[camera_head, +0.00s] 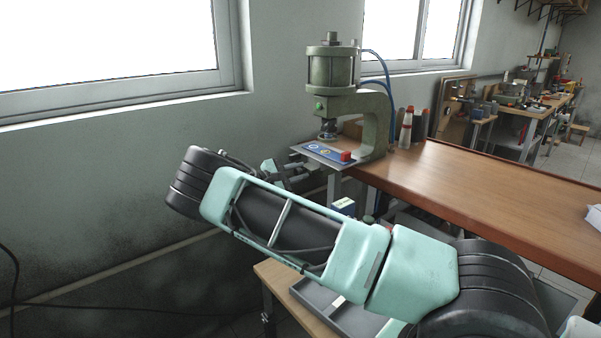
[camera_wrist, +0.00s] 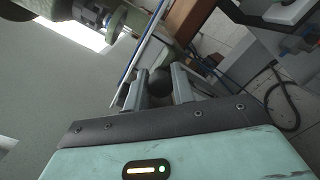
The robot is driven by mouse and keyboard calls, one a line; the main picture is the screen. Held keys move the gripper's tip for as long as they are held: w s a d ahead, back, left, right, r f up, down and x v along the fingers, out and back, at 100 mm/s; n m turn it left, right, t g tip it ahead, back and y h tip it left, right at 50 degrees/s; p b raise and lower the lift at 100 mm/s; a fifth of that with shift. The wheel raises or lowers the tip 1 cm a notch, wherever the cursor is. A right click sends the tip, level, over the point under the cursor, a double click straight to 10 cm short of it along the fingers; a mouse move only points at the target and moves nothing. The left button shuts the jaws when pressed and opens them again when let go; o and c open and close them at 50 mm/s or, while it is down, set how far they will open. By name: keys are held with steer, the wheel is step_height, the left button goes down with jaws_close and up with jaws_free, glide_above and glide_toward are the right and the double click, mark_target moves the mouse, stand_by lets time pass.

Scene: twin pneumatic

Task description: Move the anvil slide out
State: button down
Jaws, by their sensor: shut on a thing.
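A green pneumatic press (camera_head: 375,125) stands at the left end of the wooden bench. At its base, a flat slide plate (camera_head: 316,152) with a blue panel and a red block (camera_head: 345,156) juts out under the ram. I cannot tell how far the slide is out. In the wrist view, my gripper (camera_wrist: 160,82) has its two grey fingers closed on a round dark knob (camera_wrist: 161,80). In the head view, my arm hides much of the gripper, which is close to the slide's front left side. What the knob joins to is mostly hidden.
The wooden bench (camera_head: 470,190) runs to the right, with white and red bottles (camera_head: 406,127) beside the press. A low table with a grey tray (camera_head: 330,305) is below my arm. Blue hoses (camera_head: 385,85) hang behind the press. The wall is close on the left.

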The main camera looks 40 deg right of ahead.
steer(key=a+b, duration=0.1)
steer(key=a, duration=1)
steer(key=shift+w+a, duration=0.3)
steer(key=shift+f, duration=0.1)
steer(key=c, duration=1.2)
jaws_free()
steer(key=a+b, duration=0.1)
steer(key=a, duration=0.4)
steer(key=w+a+b, duration=0.1)
steer(key=a, duration=0.5)
steer(key=w+a+b, duration=0.1)
steer(key=a, duration=0.5)
steer(key=shift+w+a, duration=0.15)
steer(key=shift+w, duration=0.05)
